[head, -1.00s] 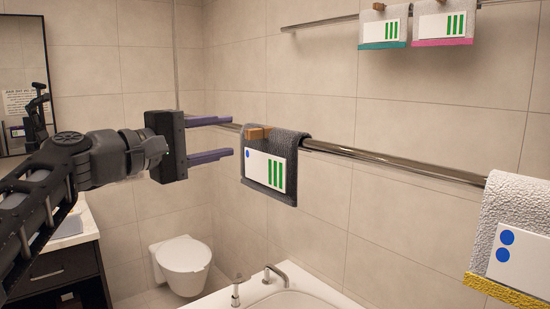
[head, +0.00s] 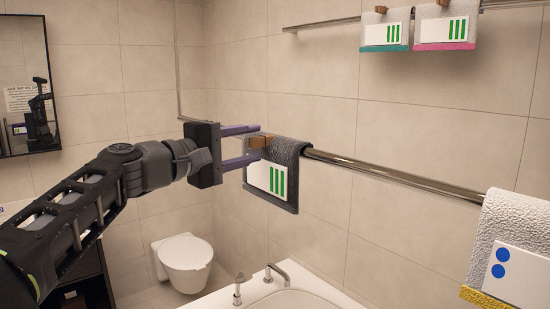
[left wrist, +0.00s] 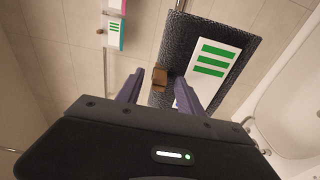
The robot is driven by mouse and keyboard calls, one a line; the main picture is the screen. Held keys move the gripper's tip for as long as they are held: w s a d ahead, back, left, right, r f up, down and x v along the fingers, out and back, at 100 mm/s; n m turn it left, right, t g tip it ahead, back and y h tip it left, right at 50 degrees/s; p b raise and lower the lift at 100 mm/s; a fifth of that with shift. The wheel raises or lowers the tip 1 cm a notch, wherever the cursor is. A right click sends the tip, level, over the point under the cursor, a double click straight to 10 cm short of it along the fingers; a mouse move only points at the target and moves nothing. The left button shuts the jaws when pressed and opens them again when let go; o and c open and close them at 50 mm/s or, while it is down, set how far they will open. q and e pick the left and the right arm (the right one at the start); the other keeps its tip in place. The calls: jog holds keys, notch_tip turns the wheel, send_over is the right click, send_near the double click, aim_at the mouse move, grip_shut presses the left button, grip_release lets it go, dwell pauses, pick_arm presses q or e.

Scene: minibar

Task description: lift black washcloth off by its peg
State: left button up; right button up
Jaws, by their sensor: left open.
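The dark grey-black washcloth (head: 291,151) hangs over the lower rail, with a white card bearing green bars on its front. Its wooden peg (head: 259,141) sits at the top of the cloth on the rail. My left gripper (head: 252,146) is open, its two purple fingers reaching toward the peg from the left. In the left wrist view the peg (left wrist: 160,78) shows just beyond and between the fingertips (left wrist: 160,80), with the washcloth (left wrist: 236,35) behind it. I cannot tell whether a finger touches the cloth. My right gripper is not in view.
The metal rail (head: 400,176) runs right to a white towel (head: 513,223) with a yellow edge. Two small cloths, teal-edged (head: 385,48) and pink-edged (head: 447,45), hang on the upper rail. A bathtub (head: 290,297) and toilet (head: 183,264) stand below.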

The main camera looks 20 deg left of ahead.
pick_arm(q)
jog(key=shift+w+d, duration=0.25)
jog(key=shift+w, duration=0.4)
jog(key=shift+c, duration=0.2)
grip_shut()
dwell(1.2)
